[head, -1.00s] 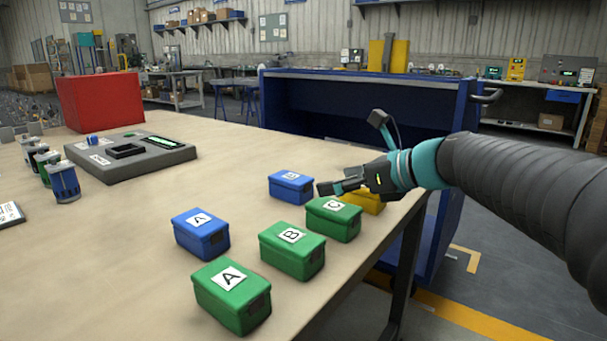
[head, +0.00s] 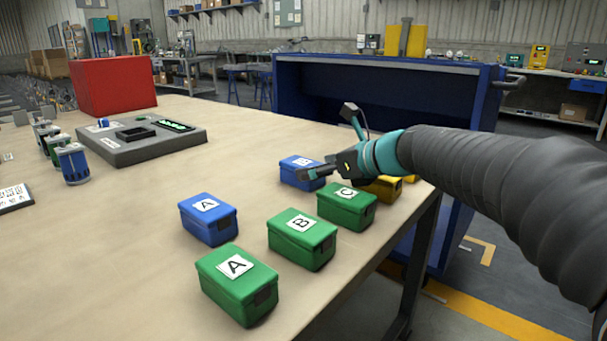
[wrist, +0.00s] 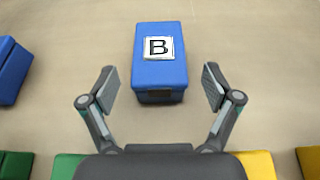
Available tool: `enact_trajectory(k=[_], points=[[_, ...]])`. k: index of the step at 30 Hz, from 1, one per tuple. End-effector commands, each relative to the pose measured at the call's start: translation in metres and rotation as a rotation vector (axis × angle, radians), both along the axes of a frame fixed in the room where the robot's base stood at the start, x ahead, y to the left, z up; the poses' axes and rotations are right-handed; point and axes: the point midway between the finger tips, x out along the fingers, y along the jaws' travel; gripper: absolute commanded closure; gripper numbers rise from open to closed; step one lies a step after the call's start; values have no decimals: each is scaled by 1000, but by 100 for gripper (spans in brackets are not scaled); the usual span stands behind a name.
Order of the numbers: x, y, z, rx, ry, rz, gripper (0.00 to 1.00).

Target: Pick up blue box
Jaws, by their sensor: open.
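A blue box (head: 300,172) with a white "B" label stands on the table, behind the green "C" box. In the wrist view this blue box (wrist: 159,72) is upright, centred ahead of the fingers. My gripper (wrist: 161,88) is open and empty, its two fingers spread wide to either side of the box's near end, apart from it. In the head view my gripper (head: 330,142) hangs close to the blue "B" box and partly covers it. A second blue box (head: 208,219), labelled "A", stands nearer and to the left; a blue box (wrist: 12,70) shows at the wrist view's left edge.
Green boxes "A" (head: 237,285), "B" (head: 302,240) and "C" (head: 347,206) stand in a row along the table's right side. Yellow boxes (head: 384,188) are partly behind my arm. A grey device (head: 140,146) and red bin (head: 113,86) stand farther left. The table's middle is clear.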

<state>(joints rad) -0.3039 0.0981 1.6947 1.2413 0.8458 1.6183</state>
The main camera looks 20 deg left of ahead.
Motion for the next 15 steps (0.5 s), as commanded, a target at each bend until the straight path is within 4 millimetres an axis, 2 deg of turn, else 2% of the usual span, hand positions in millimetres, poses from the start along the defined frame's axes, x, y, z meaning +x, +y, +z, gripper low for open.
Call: enact_trajectory(k=[9, 15], points=[[14, 38, -13, 0, 1, 3, 11], [16, 39, -13, 0, 0, 0, 11]])
